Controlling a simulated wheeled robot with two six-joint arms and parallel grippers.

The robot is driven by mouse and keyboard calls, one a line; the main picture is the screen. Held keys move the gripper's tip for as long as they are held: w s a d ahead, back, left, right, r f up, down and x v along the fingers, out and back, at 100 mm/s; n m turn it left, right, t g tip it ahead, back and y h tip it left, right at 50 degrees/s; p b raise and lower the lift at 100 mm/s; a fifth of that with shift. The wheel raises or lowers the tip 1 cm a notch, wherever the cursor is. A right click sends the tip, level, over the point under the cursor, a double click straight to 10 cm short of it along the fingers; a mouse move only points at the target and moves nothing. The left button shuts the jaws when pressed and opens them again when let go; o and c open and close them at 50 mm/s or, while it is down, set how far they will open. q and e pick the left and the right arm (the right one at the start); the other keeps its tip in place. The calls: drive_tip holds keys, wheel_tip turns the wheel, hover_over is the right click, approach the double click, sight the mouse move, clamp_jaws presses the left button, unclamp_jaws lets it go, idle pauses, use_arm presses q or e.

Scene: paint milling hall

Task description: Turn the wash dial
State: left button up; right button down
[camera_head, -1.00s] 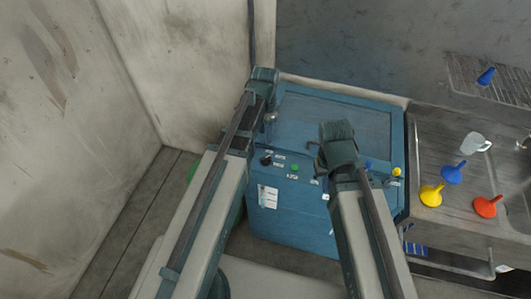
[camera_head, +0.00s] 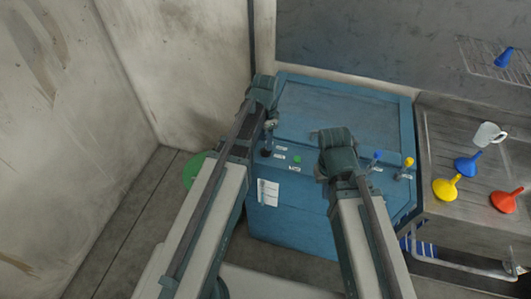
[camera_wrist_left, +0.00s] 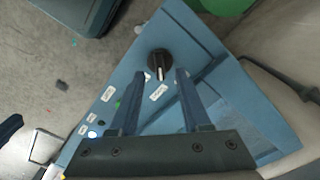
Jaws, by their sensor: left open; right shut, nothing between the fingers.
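The wash dial is a black knob with a pale pointer mark on the front panel of the blue machine (camera_head: 345,100). It shows in the left wrist view (camera_wrist_left: 159,62), ahead of and roughly between my left fingertips, and in the head view (camera_head: 266,153). My left gripper (camera_wrist_left: 164,74) is open, with nothing between its fingers; in the head view its tips (camera_head: 271,125) are just above the dial. I cannot tell whether they touch it. My right gripper (camera_head: 316,135) is shut and empty above the machine's front right part.
A green button (camera_head: 297,159) and white labels are beside the dial. Blue (camera_head: 376,156) and yellow (camera_head: 408,162) knobs are at the machine's right. A sink counter (camera_head: 435,130) holds funnels and a white mug (camera_head: 488,134). A wall (camera_head: 180,80) stands close on the left.

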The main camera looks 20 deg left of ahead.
sight(265, 150)
use_arm(q)
drive_tip(key=shift+f+b, duration=1.4)
drive_tip(key=shift+f, duration=0.55)
use_arm(e)
drive_tip(key=shift+f, duration=2)
use_arm(q)
clamp_jaws()
